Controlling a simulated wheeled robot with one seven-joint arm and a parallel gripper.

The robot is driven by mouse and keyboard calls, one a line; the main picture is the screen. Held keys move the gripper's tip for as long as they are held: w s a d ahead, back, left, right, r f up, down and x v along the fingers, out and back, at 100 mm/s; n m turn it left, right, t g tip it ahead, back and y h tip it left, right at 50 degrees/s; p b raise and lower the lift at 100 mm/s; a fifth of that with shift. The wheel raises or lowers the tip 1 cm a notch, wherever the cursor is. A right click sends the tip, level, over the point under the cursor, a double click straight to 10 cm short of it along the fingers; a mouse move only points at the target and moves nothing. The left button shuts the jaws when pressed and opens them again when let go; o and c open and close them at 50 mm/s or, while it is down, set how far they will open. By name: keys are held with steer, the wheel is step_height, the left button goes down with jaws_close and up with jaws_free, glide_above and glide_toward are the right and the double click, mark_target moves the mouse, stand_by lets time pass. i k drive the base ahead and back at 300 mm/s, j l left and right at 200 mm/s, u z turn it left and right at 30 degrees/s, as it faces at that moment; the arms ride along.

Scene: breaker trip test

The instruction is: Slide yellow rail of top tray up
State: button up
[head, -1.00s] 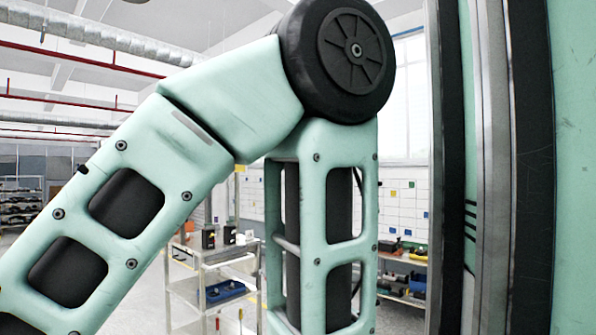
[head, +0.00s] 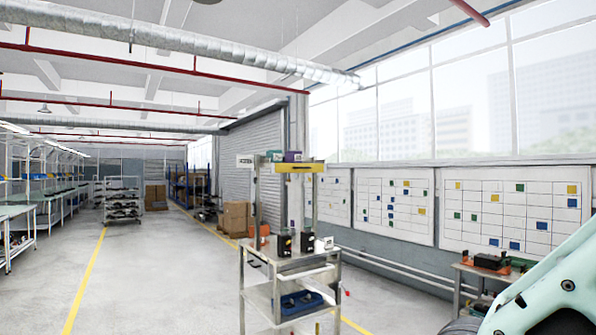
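A yellow rail (head: 300,168) runs level across two thin uprights above a metal cart (head: 262,266). The cart's top tray (head: 272,262) carries small black boxes (head: 306,242) and a white item (head: 328,243). Small purple (head: 293,156) and green (head: 275,156) pieces show just above the yellow rail, too small to make out. My gripper is out of view. Only a pale green link of my arm shows at the lower right, well apart from the cart in the picture.
A blue bin (head: 300,303) sits on the cart's lower shelf. A workbench (head: 470,269) with tools stands to the right below wall charts (head: 510,215). Cardboard boxes (head: 236,217) and a shutter (head: 250,150) are behind. Open floor (head: 150,285) lies to the left.

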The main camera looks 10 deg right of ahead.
mark_target(278, 168)
steer(key=i+j, duration=0.1)
steer(key=i, duration=0.5)
steer(key=i+j+z, duration=0.15)
steer(key=i, duration=0.5)
